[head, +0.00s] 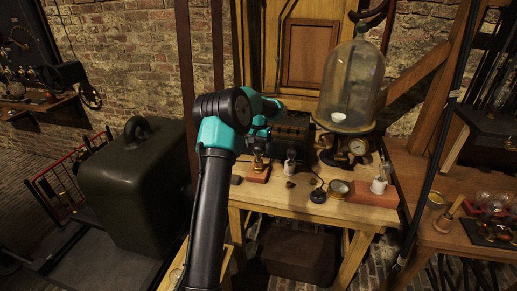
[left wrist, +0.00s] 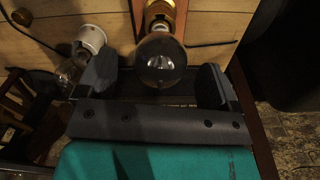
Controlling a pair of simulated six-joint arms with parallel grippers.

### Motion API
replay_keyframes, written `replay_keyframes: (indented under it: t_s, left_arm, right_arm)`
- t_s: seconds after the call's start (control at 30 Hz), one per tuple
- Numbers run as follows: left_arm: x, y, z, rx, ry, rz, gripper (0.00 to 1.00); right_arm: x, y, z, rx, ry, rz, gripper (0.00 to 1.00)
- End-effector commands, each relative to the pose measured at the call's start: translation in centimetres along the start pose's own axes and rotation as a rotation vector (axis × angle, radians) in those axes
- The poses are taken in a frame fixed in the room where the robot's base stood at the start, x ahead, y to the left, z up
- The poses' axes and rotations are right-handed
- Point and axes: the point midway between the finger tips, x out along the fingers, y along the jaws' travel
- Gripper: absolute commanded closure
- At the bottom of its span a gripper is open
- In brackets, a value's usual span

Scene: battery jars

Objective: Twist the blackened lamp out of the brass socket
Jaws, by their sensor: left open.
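The blackened lamp (left wrist: 160,62) is a round, dark grey glass bulb. It sits in the brass socket (left wrist: 158,14), which is on a wooden block. In the head view the socket (head: 258,161) stands on its reddish block (head: 258,174) at the left of the bench; the lamp is hidden there by my gripper. My left gripper (left wrist: 156,72) is open, with one dark finger on each side of the lamp. Gaps show between the glass and both fingers. In the head view my left gripper (head: 262,134) is partly hidden by its own arm. My right gripper is not seen.
A white socket (left wrist: 91,38) with a clear bulb (left wrist: 69,74) stands close beside the left finger in the wrist view. On the wooden bench (head: 300,205) are a glass bell jar (head: 352,80), a gauge (head: 357,147) and small parts. A dark green case (head: 135,190) stands left.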

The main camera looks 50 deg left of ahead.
Motion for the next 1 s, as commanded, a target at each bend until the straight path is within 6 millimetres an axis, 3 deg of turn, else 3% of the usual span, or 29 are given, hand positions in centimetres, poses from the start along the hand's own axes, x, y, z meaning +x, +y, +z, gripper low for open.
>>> replay_keyframes:
  t_s: [0.2,0.47,1.0]
  left_arm:
    - [1.45,-0.03,0.04,-0.001,-0.001,0.000,0.14]
    - [1.51,-0.02,0.03,-0.001,0.000,0.000,0.14]
    - [1.47,-0.02,0.02,0.000,0.000,0.000,0.64]
  right_arm:
    - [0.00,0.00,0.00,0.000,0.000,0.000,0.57]
    - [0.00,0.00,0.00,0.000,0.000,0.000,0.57]
    - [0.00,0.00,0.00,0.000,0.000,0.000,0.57]
